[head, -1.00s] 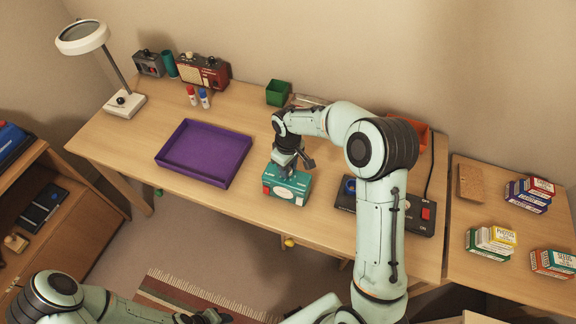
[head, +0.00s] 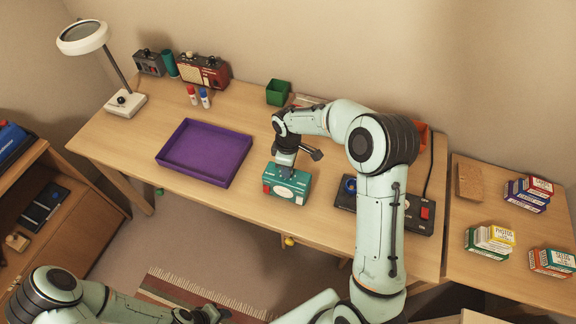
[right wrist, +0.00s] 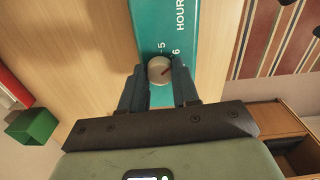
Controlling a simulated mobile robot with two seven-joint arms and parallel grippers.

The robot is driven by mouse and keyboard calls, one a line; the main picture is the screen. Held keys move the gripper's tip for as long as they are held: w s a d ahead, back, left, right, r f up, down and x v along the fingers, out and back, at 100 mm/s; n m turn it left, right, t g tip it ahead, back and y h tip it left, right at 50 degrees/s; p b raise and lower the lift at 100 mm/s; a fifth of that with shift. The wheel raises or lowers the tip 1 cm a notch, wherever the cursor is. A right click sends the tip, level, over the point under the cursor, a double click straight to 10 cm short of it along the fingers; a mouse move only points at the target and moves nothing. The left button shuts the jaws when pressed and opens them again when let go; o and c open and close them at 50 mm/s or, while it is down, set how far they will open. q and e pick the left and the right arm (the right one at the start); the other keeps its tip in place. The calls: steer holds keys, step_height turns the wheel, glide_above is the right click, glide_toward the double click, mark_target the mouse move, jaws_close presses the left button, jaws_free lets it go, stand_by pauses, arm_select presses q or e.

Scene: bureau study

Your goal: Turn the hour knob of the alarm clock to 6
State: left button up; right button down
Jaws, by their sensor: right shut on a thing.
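The teal alarm clock (head: 300,191) stands at the front edge of the desk. In the right wrist view its teal top (right wrist: 162,20) shows the word HOUR and the numbers 5 and 6. The round, pale hour knob (right wrist: 159,70) has a red mark slanting to the upper right; I cannot tell exactly which number it meets. My right gripper (right wrist: 160,84) is shut on this knob, a finger on each side; it also shows over the clock in the head view (head: 287,173). My left gripper (head: 205,316) is low at the bottom edge, its jaws unclear.
A purple tray (head: 246,165) lies left of the clock. A dark panel with a red switch (head: 425,213) lies to the right, partly behind my arm. A green box (head: 278,93), a red radio (head: 205,72) and a lamp (head: 84,38) stand farther back.

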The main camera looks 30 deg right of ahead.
steer(key=c, duration=0.8)
jaws_free()
arm_select(q)
steer(key=shift+w+r+p, duration=0.4)
steer(key=shift+w+r, duration=0.15)
steer(key=shift+w, duration=0.05)
arm_select(e)
step_height(320, 180, up, 13)
steer(key=shift+r, duration=0.2)
